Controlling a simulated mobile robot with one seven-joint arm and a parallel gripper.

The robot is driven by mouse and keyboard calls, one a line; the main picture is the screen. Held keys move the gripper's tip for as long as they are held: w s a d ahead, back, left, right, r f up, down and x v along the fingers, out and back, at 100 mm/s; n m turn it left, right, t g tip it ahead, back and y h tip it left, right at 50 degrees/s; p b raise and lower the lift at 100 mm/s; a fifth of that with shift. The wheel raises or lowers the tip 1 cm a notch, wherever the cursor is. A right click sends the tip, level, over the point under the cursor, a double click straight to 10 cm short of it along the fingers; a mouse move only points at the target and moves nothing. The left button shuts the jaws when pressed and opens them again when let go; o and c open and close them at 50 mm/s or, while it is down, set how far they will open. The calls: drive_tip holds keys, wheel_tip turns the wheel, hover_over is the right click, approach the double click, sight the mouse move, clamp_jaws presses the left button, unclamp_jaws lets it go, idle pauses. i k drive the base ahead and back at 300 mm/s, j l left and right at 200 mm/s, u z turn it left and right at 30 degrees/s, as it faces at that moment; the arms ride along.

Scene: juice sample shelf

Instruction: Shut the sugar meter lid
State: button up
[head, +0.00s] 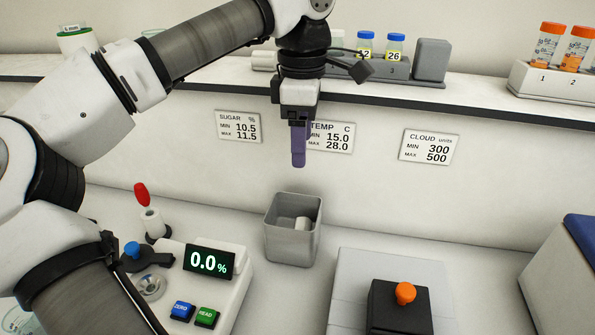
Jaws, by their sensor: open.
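The sugar meter (230,290) is a white box at the lower left with a display reading 0.0%. It has a blue ZERO button and a green READ button. Its black lid (160,260) with a blue knob (132,250) lies off the round metal sample well (151,288), which is uncovered. My gripper (299,160) points down in front of the wall, up and to the right of the meter and well away from the lid. Its purple fingers overlap in this view; it is open, and nothing shows held between them. My arm hides part of the meter's left side.
A grey bin (292,246) with a small white item inside stands right of the meter. A red-tipped item stands in a white holder (154,222) behind the lid. A grey device (390,270) with an orange knob is right. A shelf (410,97) with vials runs behind.

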sight(136, 258)
drive_tip(key=k, duration=1)
